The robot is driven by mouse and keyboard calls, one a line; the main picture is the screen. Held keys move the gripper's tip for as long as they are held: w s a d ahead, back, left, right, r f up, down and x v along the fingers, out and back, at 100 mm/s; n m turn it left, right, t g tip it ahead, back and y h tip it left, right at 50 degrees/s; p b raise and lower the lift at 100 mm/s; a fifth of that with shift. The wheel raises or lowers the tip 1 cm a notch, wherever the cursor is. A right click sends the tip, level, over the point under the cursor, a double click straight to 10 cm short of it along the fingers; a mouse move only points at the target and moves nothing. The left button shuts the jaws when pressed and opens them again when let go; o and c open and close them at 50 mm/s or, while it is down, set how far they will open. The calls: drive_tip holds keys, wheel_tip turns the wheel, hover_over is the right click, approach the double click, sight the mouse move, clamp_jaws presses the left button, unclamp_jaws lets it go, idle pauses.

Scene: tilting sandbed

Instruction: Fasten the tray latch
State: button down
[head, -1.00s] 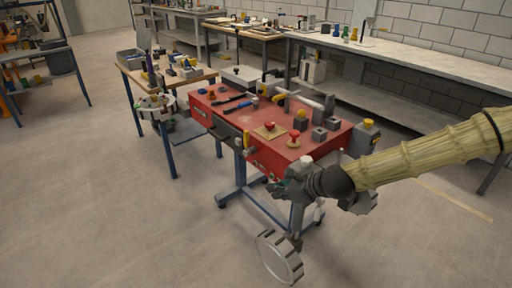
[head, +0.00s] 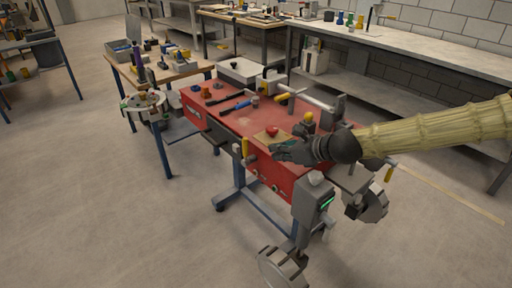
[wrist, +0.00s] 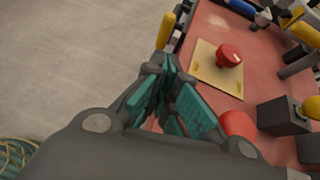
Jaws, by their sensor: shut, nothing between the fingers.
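The red sandbed bench (head: 225,118) stands in the middle of the head view. A yellow-handled lever (head: 245,147) stands upright at its front edge; I cannot tell for sure whether it is the tray latch. A yellow handle also shows at the bench edge in the wrist view (wrist: 166,30), beyond my fingertips. My gripper (head: 280,153) is over the front right part of the bench, to the right of the lever and apart from it. In the wrist view, its teal-padded fingers (wrist: 167,72) are shut and empty.
A red knob on a tan plate (wrist: 229,56) lies close to the fingers. A second red knob (wrist: 237,124) and dark blocks (wrist: 281,114) sit nearer. A grey box with a green display (head: 312,205) is at the front right.

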sight(245, 152)
drive_tip(key=shift+r, duration=0.1)
drive_tip(key=shift+d, duration=0.1)
drive_tip(key=x, duration=1)
idle(0.4)
drive_tip(key=shift+r+p, duration=0.15)
drive_tip(key=shift+p, duration=0.4)
drive_tip(key=shift+h+p, duration=0.3)
drive_tip(key=shift+p, duration=0.25)
